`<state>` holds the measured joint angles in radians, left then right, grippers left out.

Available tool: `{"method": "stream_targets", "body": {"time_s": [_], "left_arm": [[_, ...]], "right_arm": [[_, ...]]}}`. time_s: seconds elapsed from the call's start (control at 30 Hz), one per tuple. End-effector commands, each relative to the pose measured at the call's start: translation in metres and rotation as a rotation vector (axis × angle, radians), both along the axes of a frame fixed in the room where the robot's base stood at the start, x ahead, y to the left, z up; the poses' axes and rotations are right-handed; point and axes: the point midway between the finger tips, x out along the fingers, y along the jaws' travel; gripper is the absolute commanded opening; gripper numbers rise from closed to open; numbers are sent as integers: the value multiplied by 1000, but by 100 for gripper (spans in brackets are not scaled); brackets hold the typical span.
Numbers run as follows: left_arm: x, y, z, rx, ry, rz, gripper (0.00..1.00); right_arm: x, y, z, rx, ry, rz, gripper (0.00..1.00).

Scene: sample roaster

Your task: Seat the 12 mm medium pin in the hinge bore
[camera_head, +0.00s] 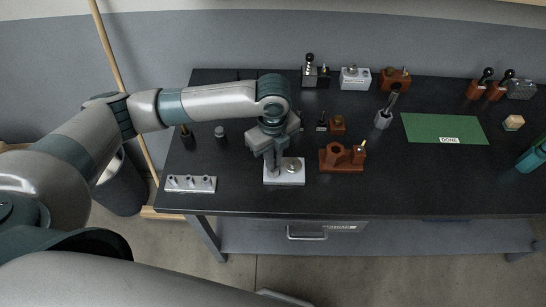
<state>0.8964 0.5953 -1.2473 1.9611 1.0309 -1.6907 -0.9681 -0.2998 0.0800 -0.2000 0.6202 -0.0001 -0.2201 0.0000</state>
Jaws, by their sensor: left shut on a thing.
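My left gripper (272,168) points down over a light metal block (297,179) near the front middle of the table. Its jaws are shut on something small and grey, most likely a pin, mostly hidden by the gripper. The held thing is over the left part of the block; I cannot tell whether it is in a bore. A round metal piece (292,166) sits on the right part of the block. A pale rack (177,186) with several short metal pins lies at the table's front left. My right gripper is not in view.
A reddish-brown fixture (328,164) stands close right of the block. Small holders (355,80) line the back edge. A grey tool stand (382,120) and a green mat (430,130) marked DONE lie further right. A dark bin (120,185) stands left of the table.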

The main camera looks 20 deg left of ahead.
Motion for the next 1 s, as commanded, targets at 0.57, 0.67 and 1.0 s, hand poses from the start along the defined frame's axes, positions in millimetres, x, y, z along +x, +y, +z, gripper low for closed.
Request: {"method": "stream_targets", "body": {"time_s": [0.57, 0.67, 1.0], "left_arm": [[0, 0, -2, 0, 0, 0, 27], [0, 0, -1, -1, -1, 0, 27], [1, -1, 29, -2, -5, -1, 27]], "right_arm": [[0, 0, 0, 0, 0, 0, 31], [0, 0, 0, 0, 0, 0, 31], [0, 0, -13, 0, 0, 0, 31]]}}
